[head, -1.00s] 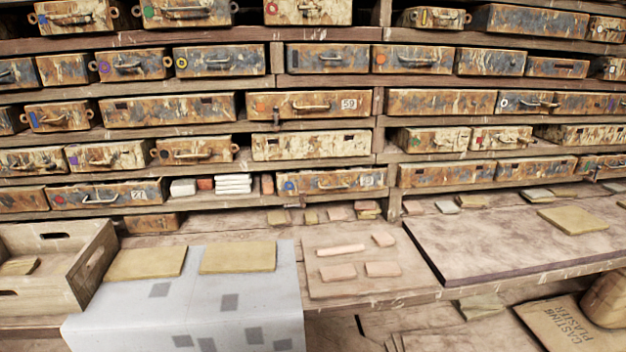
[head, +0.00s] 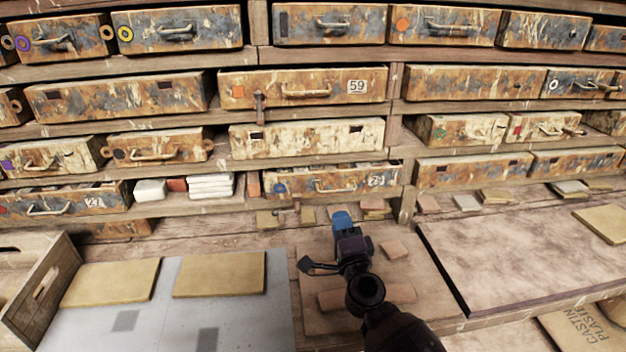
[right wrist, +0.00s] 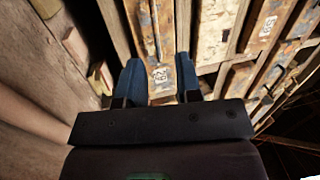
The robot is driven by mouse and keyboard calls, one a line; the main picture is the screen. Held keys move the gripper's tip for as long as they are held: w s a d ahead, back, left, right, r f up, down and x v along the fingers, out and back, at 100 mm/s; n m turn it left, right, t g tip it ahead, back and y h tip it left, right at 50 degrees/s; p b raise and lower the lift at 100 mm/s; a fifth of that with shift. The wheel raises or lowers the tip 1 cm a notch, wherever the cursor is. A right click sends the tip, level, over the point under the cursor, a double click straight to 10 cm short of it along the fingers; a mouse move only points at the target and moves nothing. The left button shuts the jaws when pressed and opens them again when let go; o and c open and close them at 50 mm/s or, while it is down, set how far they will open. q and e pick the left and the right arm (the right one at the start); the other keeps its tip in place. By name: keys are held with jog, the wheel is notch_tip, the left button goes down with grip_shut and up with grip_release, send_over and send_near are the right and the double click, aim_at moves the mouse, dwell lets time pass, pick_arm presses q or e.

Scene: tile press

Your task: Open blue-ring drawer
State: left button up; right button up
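The drawer with a blue ring (head: 331,182) is in the lowest row of the rack, centre of the head view. It has a blue ring mark at its left, a bar handle in the middle and a white number label at its right. My right gripper (head: 342,218) is in front of and below this drawer, apart from its handle in the head view. In the right wrist view the fingers (right wrist: 159,82) are spread with nothing held. A labelled drawer front (right wrist: 161,50) shows beyond and between them. My left gripper is not in view.
Small tiles and blocks (head: 265,218) lie on the bench below the drawer. A board with pinkish pieces (head: 393,250) lies under my right arm. A larger slab (head: 500,250) is at right, a wooden crate (head: 45,285) at left. A hanging latch (head: 260,108) is above.

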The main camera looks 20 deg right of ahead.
aim_at(337, 191)
jog(key=shift+m+g+h, duration=0.3)
jog(key=shift+m+h, duration=0.3)
jog(key=shift+m, duration=0.3)
jog(key=x, duration=0.7)
jog(key=d+x, duration=0.1)
jog(key=x, duration=0.3)
jog(key=shift+s+f+b, duration=0.15)
jog(key=shift+f+b, duration=0.05)
jog(key=shift+b, duration=0.1)
grip_shut()
